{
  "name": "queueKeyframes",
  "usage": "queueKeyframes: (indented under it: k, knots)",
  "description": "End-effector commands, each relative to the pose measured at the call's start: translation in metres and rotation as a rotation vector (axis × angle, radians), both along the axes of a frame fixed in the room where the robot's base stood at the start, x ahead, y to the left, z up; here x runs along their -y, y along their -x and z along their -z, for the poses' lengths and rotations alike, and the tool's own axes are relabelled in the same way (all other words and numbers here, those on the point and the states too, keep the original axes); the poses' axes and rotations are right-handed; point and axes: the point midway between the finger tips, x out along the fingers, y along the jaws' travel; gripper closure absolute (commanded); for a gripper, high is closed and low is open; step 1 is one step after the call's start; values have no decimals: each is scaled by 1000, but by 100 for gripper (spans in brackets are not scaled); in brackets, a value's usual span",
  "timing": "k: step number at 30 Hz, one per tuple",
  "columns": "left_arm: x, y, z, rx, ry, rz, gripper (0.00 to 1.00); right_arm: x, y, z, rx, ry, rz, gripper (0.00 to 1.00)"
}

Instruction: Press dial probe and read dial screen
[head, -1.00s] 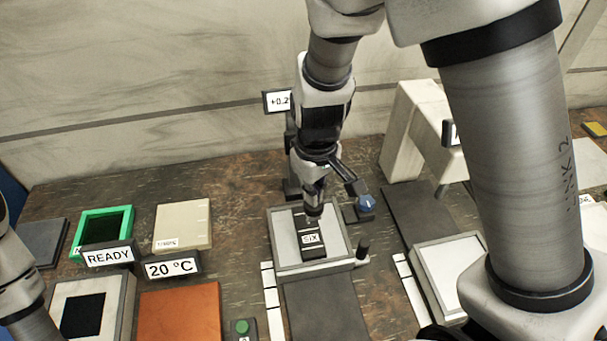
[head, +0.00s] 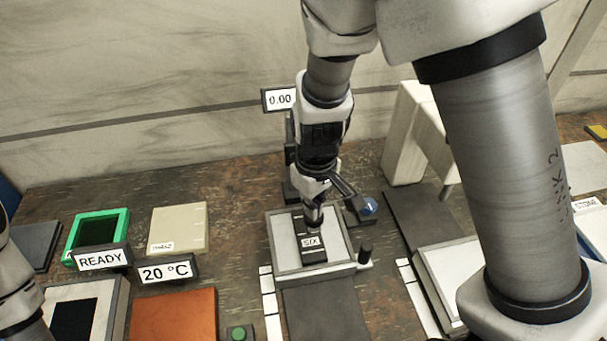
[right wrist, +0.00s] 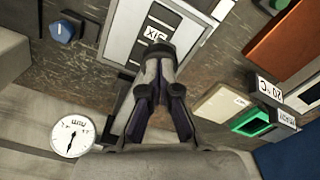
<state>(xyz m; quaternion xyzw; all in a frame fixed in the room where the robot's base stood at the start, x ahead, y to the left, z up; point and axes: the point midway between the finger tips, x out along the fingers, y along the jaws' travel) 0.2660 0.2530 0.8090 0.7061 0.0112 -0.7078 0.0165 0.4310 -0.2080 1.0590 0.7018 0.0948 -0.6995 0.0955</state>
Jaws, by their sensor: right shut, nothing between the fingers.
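The dial screen (head: 279,99) reads 0.00 in the head view, at the top of a dark stand (head: 291,160) behind my right arm. A round white dial face (right wrist: 73,136) with a dark needle shows at the lower left of the right wrist view. My right gripper (head: 314,218) points down, shut and empty, over the dark block marked SIX (head: 312,242). The wrist view also shows the gripper (right wrist: 157,72) at the block. I cannot tell whether the tips touch it. The probe is hidden behind my gripper and arm. My left gripper is out of view.
The block lies on a pale, grey-rimmed stage (head: 286,258). A blue knob (head: 369,207) stands close right of the gripper. To the left are a green-rimmed tray (head: 120,222), a READY sign (head: 101,258), a 20 °C sign (head: 168,269) and an orange plate (head: 175,317).

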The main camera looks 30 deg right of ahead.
Motion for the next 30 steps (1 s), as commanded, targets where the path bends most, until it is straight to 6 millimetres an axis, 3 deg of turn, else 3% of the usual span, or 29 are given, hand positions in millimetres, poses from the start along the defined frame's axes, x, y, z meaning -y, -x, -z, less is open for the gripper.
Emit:
queueKeyframes:
  k: [17, 30]
  knots:
    - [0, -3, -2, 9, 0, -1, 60, 0, 1, -2, -4, 0, 0, 100]
    - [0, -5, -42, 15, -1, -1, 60, 0, 1, -45, -2, 0, 0, 100]
